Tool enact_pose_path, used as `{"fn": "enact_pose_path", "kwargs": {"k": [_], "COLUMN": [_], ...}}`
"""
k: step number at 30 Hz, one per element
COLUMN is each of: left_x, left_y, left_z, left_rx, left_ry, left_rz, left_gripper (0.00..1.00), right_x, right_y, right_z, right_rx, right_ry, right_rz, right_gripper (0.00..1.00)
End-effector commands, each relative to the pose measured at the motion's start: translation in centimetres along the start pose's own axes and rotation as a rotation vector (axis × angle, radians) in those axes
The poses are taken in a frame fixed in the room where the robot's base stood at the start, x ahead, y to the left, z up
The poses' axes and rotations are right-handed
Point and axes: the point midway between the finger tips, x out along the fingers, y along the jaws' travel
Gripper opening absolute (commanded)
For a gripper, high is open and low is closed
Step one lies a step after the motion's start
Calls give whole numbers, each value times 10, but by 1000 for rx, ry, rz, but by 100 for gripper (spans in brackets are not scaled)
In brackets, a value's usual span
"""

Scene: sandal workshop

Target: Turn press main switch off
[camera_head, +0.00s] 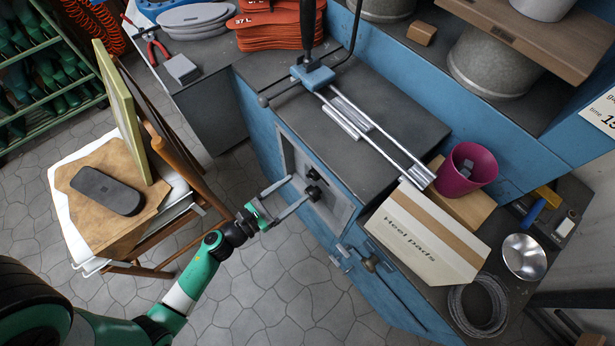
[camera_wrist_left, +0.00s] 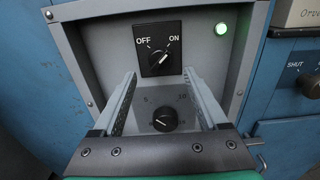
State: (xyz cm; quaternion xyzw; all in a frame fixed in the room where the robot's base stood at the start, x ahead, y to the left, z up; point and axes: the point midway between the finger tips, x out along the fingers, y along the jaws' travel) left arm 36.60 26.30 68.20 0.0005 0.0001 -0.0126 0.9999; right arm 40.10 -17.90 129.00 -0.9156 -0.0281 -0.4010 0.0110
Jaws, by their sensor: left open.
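The press main switch (camera_wrist_left: 160,57) is a black rotary knob on a black plate marked OFF and ON, in the upper middle of the left wrist view. Its pointer is turned toward ON. A green lamp (camera_wrist_left: 222,29) glows to its right. My left gripper (camera_wrist_left: 160,78) is open and empty, its two fingers reaching toward the panel on either side below the switch. In the head view the left gripper (camera_head: 300,188) is at the grey panel (camera_head: 344,213) on the front of the blue press cabinet. Whether the fingertips touch the panel cannot be told. My right gripper is out of view.
A black dial (camera_wrist_left: 165,120) with a number scale sits below the switch, between the fingers. Another knob (camera_wrist_left: 310,86), marked SHUT, is at the right. A "Heel pads" box (camera_head: 425,232) and magenta cup (camera_head: 465,168) stand right of the press. A chair (camera_head: 180,165) stands left.

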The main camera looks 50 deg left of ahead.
Motion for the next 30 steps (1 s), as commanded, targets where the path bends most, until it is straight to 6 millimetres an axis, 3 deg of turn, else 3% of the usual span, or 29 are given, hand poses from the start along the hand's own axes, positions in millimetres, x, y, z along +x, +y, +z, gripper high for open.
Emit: {"fn": "enact_pose_path", "kwargs": {"k": [3,7,18,30], "left_x": [27,46,54,54], "left_y": [-1,0,1,1], "left_z": [-1,-1,0,0], "left_rx": [0,1,-1,-1], "left_ry": [-3,0,1,1], "left_rz": [-4,0,1,1], "left_gripper": [76,76,76,4], "right_x": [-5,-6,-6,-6], "right_y": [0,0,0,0], "right_z": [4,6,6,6], "right_rx": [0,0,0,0], "right_ry": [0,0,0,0], "right_rz": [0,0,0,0], "right_gripper": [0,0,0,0]}}
